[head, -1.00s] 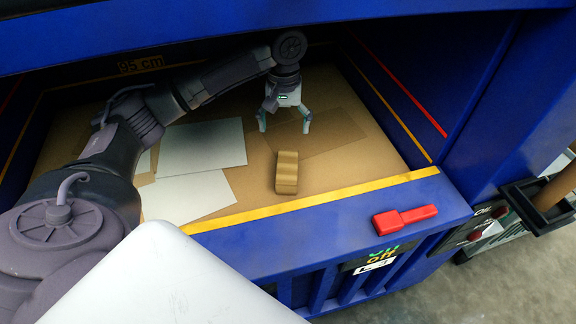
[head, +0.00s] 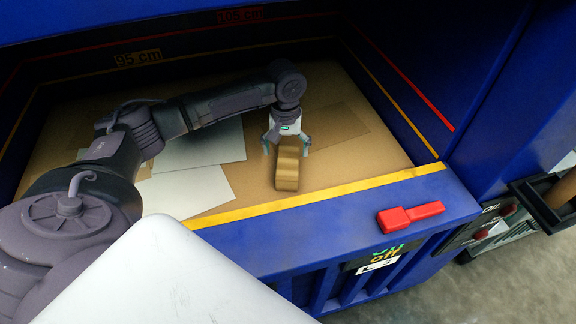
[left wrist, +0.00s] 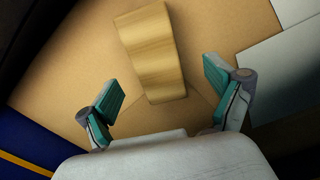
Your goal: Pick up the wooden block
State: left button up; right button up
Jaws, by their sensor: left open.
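The wooden block (head: 287,172) stands on the tan floor of the blue bin, near the yellow front line. It has a wavy side and light wood grain. In the left wrist view the block (left wrist: 151,50) lies ahead of the fingers, between their lines and apart from both. My right gripper is not in view.
White sheets (head: 187,190) lie flat left of the block, and a darker brown sheet (head: 340,125) lies to its right. The bin's blue front ledge (head: 300,232) carries a red handle-like piece (head: 410,216). Blue walls enclose the floor.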

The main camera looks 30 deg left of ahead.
aim_at(288, 161)
pick_arm(q)
jog(key=f, duration=0.3)
jog(key=f+p, duration=0.1)
jog(key=f, duration=0.1)
jog(key=shift+w+d, duration=0.15)
jog(key=shift+d, duration=0.1)
jog(key=shift+r, duration=0.1)
jog(key=c, duration=1.4)
